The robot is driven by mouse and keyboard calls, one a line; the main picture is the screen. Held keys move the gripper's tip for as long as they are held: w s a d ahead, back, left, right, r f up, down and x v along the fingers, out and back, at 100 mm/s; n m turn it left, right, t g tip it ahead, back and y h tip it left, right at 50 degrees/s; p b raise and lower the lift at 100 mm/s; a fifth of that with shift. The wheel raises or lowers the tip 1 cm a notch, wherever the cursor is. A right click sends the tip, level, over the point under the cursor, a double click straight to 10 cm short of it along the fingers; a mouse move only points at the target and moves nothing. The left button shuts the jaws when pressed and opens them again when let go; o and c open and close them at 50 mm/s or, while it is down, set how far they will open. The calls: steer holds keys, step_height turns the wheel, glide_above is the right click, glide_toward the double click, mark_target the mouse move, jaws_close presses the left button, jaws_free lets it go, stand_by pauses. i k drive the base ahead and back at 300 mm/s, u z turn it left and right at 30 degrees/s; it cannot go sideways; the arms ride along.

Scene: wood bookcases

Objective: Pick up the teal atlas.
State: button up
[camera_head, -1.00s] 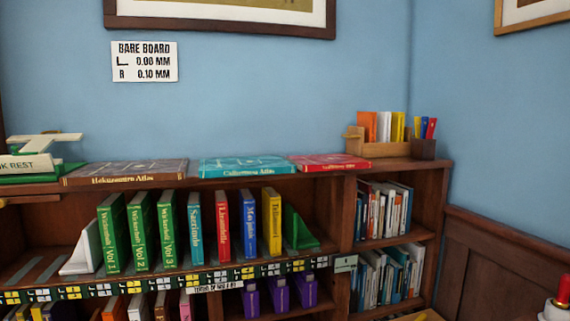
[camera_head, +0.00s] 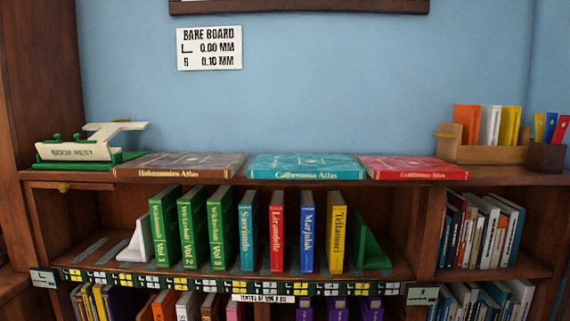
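The teal atlas (camera_head: 306,166) lies flat on top of the bookcase, its lettered spine facing me. It sits between a brown atlas (camera_head: 180,165) on its left and a red atlas (camera_head: 413,168) on its right, with narrow gaps on both sides. Nothing covers the teal atlas. My gripper is not in view.
A green and white book rest (camera_head: 85,150) stands at the left on the bookcase top (camera_head: 70,176). A wooden file box (camera_head: 470,150) stands at the right.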

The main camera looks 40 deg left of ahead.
mark_target(265, 166)
steer(key=u, duration=0.9)
steer(key=i, duration=1)
steer(key=u, duration=0.3)
